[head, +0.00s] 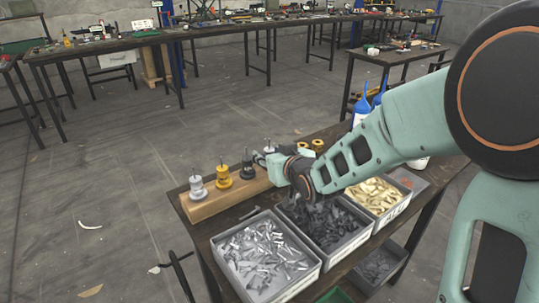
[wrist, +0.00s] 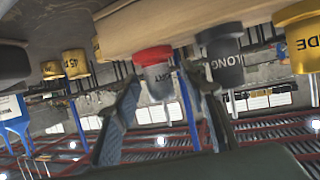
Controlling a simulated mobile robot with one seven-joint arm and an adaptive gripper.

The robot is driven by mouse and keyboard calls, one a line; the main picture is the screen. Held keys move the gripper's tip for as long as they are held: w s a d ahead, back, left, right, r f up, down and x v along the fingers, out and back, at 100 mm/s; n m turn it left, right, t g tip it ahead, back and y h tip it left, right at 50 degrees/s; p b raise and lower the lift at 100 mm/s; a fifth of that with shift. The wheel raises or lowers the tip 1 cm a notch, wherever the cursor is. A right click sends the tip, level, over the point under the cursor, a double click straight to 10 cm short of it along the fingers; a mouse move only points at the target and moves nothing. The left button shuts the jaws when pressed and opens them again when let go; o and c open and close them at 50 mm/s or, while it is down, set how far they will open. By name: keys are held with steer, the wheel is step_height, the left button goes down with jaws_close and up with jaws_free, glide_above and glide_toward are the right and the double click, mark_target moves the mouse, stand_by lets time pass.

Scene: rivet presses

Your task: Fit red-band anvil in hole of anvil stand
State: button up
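The red-band anvil (wrist: 154,78) is a grey cylinder with a red collar. The wrist view is upside down, and the collar is at or very near the face of the wooden anvil stand (wrist: 122,32). I cannot tell whether it sits fully in its hole. My gripper (wrist: 160,88) has one finger on each side of the anvil, with a narrow gap visible on the right side, so it looks open. In the head view, my gripper (head: 275,165) is over the stand (head: 210,206), and my arm hides the red-band anvil.
On the stand are a silver anvil (head: 197,188), a yellow one (head: 224,177) and a dark one (head: 247,168); more yellow ones (head: 317,146) are behind my wrist. Bins of silver (head: 262,255), dark (head: 325,222) and brass (head: 378,197) parts stand close in front.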

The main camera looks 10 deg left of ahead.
steer(key=shift+s+d, duration=0.1)
steer(key=shift+s, duration=0.05)
steer(key=v, duration=0.7)
steer(key=shift+r, duration=0.1)
stand_by(0.5)
